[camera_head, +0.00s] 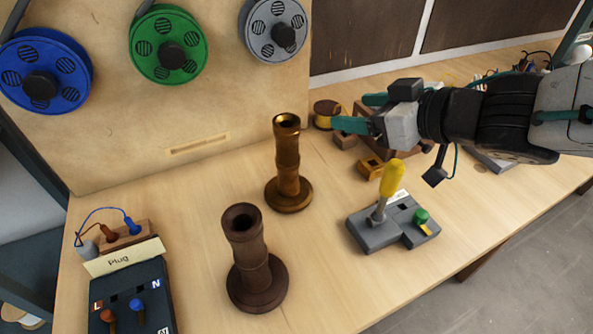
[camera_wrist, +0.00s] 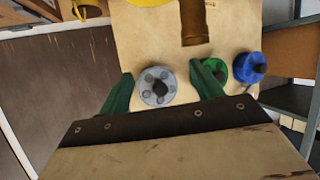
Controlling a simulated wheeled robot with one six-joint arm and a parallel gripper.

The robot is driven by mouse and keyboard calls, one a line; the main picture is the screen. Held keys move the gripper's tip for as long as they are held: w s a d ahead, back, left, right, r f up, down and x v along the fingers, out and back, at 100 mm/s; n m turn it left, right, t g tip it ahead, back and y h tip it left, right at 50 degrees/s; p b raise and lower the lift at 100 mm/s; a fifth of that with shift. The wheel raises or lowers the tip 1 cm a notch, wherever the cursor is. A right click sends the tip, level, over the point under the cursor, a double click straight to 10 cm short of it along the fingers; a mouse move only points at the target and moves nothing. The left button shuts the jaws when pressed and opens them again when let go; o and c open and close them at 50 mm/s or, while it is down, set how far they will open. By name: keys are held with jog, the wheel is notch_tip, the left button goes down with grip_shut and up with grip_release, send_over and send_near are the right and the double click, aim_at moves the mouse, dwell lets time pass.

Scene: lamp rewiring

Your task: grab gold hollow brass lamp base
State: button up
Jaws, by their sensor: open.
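The gold hollow brass lamp base (camera_head: 288,160) stands upright on the table, a ribbed tube on a round foot with an open top. A similar dark brown hollow base (camera_head: 250,258) stands upright nearer the front. My gripper (camera_head: 352,112) is to the right of the gold base, apart from it, with its green fingers pointing left. In the wrist view my gripper (camera_wrist: 163,90) is open with nothing between its fingers on the near side. The gold base is not clearly seen in the wrist view; a brownish tube (camera_wrist: 194,22) shows at the top edge, which I cannot identify.
Blue (camera_head: 45,72), green (camera_head: 167,45) and grey (camera_head: 275,28) spools hang on the back board. A plug unit (camera_head: 130,292) is at front left. A gold wire spool (camera_head: 326,114) is near my gripper.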

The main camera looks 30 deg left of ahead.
aim_at(280, 122)
jog(key=s+a+f+g, duration=0.1)
jog(key=a, duration=0.2)
jog(key=s+a+f+n+g, duration=0.1)
jog(key=a, duration=0.1)
jog(key=s+a+f, duration=0.1)
jog(key=a, duration=0.2)
jog(key=shift+a+f+n+g+y, duration=0.15)
jog(key=shift+a+n+g+y, duration=0.15)
jog(key=shift+a+g, duration=0.1)
jog(key=shift+x, duration=2.75)
jog(key=shift+w, duration=0.1)
grip_shut()
